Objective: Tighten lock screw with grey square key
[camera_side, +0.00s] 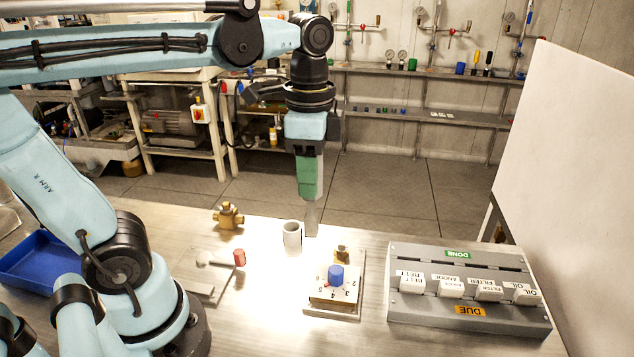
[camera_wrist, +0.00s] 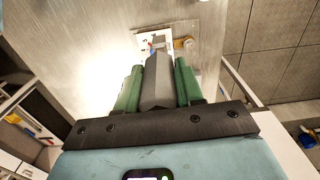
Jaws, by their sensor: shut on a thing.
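My gripper (camera_side: 310,190) has green fingers and points straight down above the back of the bench. It is shut on the grey square key (camera_side: 312,219), which hangs upright below the fingers. In the wrist view the key (camera_wrist: 157,85) lies between the two green fingers. The dial plate (camera_side: 345,296) with a blue knob (camera_side: 336,273) stands on the bench, in front of and right of the key. A small brass fitting (camera_side: 342,254) sits at the plate's back end, apart from the key. I cannot make out for certain whether it is the lock screw.
A grey cup (camera_side: 292,235) stands just left of the key. A brass valve (camera_side: 228,216) and a red-knobbed lever (camera_side: 239,258) are farther left, with a blue tray (camera_side: 42,262) beyond. A grey label box (camera_side: 470,318) is at right, near a white panel (camera_side: 566,150).

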